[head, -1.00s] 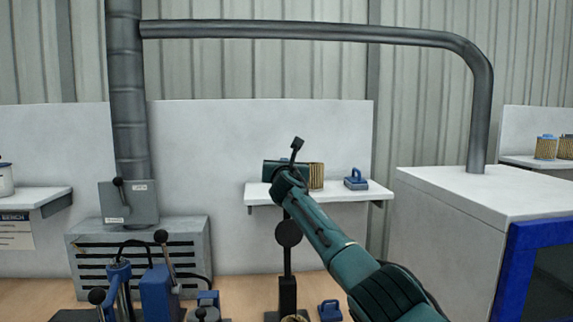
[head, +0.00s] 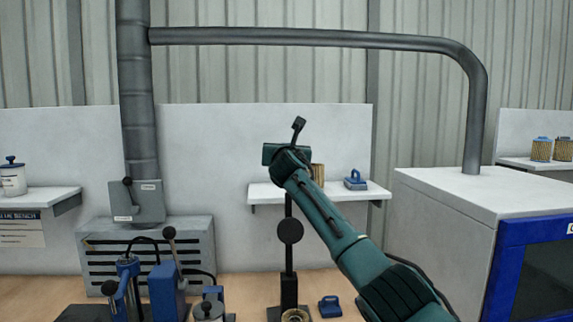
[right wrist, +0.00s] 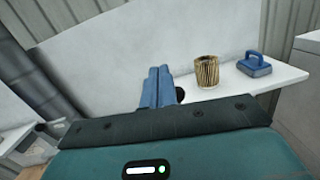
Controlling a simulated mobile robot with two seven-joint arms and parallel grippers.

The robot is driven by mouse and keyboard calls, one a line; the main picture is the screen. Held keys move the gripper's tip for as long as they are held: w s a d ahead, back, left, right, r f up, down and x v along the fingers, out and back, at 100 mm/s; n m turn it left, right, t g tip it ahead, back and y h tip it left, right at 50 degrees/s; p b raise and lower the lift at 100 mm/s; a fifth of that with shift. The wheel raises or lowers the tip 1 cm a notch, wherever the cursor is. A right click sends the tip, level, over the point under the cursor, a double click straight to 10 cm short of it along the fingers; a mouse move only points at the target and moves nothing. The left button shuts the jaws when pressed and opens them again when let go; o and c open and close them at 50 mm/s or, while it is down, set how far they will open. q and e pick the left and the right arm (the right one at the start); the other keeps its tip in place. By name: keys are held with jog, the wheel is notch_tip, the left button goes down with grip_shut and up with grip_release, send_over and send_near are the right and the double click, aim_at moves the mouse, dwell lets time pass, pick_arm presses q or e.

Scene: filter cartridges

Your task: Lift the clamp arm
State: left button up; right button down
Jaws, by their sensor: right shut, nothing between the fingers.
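Blue clamping fixtures (head: 162,290) with black ball-ended levers (head: 175,255) stand on the bench at the lower left of the head view. Which part is the clamp arm I cannot tell for sure; the fixtures' lower parts are cut off by the frame. My right arm reaches up from the lower right, well right of and above these fixtures. My left gripper is not in view.
A black stand with a disc (head: 290,231) rises behind my right arm. A wall shelf (head: 265,193) holds a pleated cartridge (right wrist: 207,71) and a blue-handled block (head: 355,180). Another blue block (head: 330,307) lies on the bench. A white cabinet (head: 440,230) stands at right.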

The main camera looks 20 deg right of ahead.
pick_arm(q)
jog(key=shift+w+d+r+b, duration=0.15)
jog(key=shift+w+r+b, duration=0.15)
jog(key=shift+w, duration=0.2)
pick_arm(e)
jog(key=r, duration=0.1)
jog(key=s+r, duration=0.1)
jog(key=r, duration=0.1)
jog(key=s+a+r, duration=0.1)
jog(key=shift+r, duration=0.15)
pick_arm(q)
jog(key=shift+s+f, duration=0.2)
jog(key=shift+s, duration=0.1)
pick_arm(e)
jog(key=shift+s, duration=0.1)
